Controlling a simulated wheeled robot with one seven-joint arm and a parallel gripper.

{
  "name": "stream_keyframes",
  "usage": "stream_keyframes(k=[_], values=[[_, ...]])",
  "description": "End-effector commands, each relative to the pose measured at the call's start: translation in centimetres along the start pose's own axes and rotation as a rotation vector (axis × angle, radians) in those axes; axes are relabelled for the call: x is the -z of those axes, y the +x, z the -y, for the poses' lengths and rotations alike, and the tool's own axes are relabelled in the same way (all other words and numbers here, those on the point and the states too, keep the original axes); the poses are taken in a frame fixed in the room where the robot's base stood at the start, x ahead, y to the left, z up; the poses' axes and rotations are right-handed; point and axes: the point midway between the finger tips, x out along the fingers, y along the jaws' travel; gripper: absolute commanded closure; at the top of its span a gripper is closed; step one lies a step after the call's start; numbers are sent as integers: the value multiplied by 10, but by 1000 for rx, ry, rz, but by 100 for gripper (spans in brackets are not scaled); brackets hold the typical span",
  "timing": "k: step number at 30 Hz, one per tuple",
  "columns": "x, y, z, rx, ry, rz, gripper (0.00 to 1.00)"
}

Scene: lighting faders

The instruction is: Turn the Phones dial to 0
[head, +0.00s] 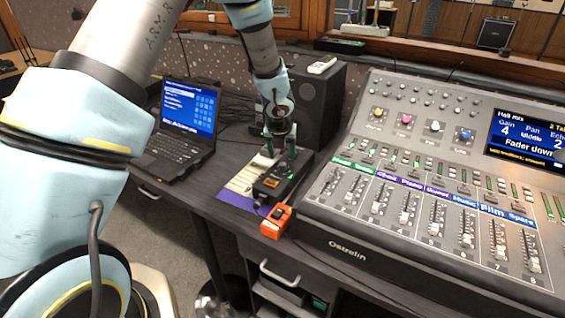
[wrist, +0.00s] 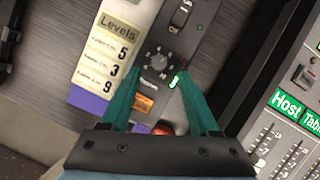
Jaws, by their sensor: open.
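The Phones dial (wrist: 158,60) is a dark round knob with pale marks around it, on a grey unit (wrist: 188,45) that also carries a switch. The number it points to is too small to read surely. A small green light is lit beside it. My gripper (wrist: 159,70) is open, with its green fingers on either side of the dial's lower part in the wrist view; I cannot tell whether they touch it. In the head view my gripper (head: 280,150) points down over the same unit (head: 277,180), hiding part of it.
A card headed Levels (wrist: 112,50) lists 5, 3 and 9, left of the unit. An orange box (head: 275,222) stands at the desk's front edge. A laptop (head: 183,125) is left, a speaker (head: 315,105) behind, and a large mixing desk (head: 440,180) close on the right.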

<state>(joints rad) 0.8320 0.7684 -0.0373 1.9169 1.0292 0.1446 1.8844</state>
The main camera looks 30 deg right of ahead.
Motion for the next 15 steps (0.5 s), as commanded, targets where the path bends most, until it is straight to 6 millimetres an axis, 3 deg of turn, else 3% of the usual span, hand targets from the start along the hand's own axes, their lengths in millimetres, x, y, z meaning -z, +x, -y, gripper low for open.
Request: stream_keyframes(k=[6,15], values=[[0,36,0,-1,-1,-1,38],[0,54,-1,-1,-4,0,38]])
